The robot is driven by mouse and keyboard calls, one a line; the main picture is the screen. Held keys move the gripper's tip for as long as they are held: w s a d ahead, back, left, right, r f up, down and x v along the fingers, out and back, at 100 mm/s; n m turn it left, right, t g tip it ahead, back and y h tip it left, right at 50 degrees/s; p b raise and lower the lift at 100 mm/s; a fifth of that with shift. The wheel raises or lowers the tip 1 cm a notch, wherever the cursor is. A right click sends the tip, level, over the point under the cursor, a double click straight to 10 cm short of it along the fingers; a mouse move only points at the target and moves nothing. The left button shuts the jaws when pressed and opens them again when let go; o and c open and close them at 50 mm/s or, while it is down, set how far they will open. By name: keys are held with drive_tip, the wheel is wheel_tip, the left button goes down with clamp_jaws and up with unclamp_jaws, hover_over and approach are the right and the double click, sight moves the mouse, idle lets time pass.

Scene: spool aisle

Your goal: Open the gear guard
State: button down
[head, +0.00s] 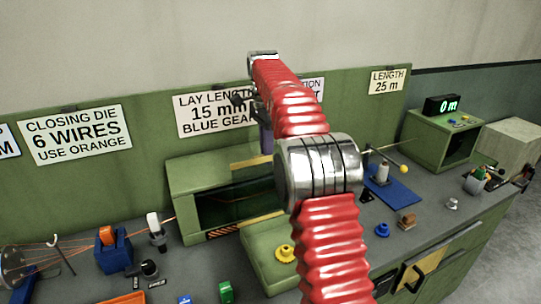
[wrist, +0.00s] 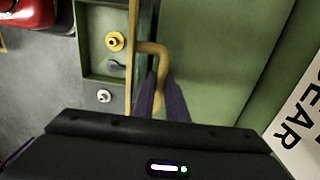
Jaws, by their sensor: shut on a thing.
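The gear guard shows as a clear panel with yellow edges (head: 250,163) on the front of the green machine housing (head: 195,178) in the head view. In the wrist view a yellow handle (wrist: 150,47) bends out from the guard's yellow edge (wrist: 132,70). My gripper (wrist: 163,95) has its dark purple fingers shut on this handle. In the head view the gripper (head: 265,138) is above the housing, partly hidden by my red arm. My arm also hides the right part of the guard. How far the guard stands open is hard to tell.
A yellow gear (head: 285,253) sits on the green block in front. A blue gear (head: 382,229) lies on the bench to the right. A blue tray (head: 392,190) with a post and a green box (head: 440,140) stand further right.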

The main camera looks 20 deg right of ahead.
drive_tip(key=shift+w+f, duration=0.15)
idle(0.3)
drive_tip(key=c, duration=1.8)
unclamp_jaws()
drive_tip(key=shift+o, duration=0.2)
drive_tip(key=shift+r, duration=0.3)
wheel_tip(320, 180, up, 7)
drive_tip(key=shift+w, duration=0.35)
